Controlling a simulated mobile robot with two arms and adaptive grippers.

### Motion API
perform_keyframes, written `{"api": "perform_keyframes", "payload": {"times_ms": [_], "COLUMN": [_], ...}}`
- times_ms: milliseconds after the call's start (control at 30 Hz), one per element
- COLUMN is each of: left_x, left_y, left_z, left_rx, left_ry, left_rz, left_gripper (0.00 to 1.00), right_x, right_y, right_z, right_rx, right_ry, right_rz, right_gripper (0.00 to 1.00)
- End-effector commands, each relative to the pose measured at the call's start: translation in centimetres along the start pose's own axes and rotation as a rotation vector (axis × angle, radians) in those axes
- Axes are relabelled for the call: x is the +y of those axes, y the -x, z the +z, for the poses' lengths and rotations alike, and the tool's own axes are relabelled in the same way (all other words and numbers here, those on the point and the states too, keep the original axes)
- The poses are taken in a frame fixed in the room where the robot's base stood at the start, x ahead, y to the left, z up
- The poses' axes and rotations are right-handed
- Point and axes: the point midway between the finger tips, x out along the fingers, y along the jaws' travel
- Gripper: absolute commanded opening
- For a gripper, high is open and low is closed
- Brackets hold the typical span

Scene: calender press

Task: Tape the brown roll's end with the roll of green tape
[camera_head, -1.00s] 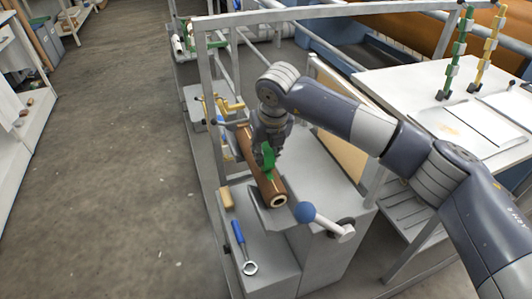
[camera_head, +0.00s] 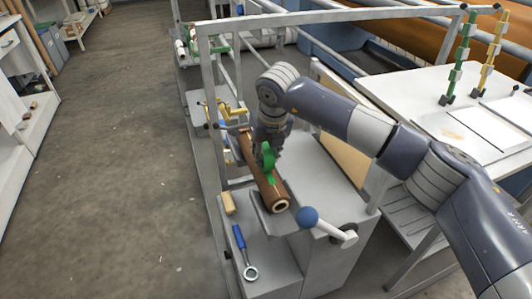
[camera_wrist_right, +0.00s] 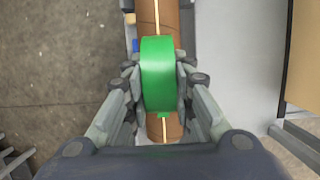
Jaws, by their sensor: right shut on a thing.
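The brown roll (camera_head: 266,181) lies lengthwise in a grey cradle on the machine's side, its hollow end toward me. A pale line runs along its top. My right gripper (camera_head: 268,150) is over the roll, shut on the roll of green tape (camera_head: 268,160). In the right wrist view the green tape (camera_wrist_right: 159,73) stands on edge between the fingers, over the brown roll (camera_wrist_right: 165,128). A small green bit shows at its lower edge on the pale line. I cannot tell whether the tape touches the roll. My left gripper is not in view.
A lever with a blue ball (camera_head: 308,217) stands just right of the roll's near end. A blue-handled wrench (camera_head: 243,252) and a tan block (camera_head: 228,203) lie on the lower ledge. A metal frame (camera_head: 202,100) rises around the work spot. Open floor is on the left.

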Motion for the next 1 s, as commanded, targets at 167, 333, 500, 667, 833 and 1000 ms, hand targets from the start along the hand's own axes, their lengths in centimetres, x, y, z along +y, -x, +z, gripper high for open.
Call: {"api": "perform_keyframes", "payload": {"times_ms": [167, 333, 500, 667, 833, 1000], "left_x": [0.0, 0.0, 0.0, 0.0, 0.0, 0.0], "left_y": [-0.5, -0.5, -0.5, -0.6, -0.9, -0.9], "left_z": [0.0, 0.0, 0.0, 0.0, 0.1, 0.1], "left_rx": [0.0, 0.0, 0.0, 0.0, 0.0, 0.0], "left_ry": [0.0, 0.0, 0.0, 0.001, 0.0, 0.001], "left_rz": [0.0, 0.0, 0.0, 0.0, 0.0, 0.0], "left_gripper": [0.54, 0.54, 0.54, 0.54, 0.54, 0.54], "right_x": [0.0, 0.0, 0.0, 0.0, 0.0, -0.1], "right_y": [-0.3, -0.3, -0.4, -0.5, -0.7, -0.8], "right_z": [0.6, 0.8, 0.8, 1.0, 1.5, 1.8], "right_rx": [0.0, 0.0, 0.0, 0.001, 0.001, 0.001], "right_ry": [-0.001, 0.0, 0.0, -0.001, -0.001, -0.001], "right_rz": [-0.001, -0.001, -0.001, -0.001, -0.002, -0.002], "right_gripper": [0.04, 0.04, 0.04, 0.04, 0.04, 0.04]}}
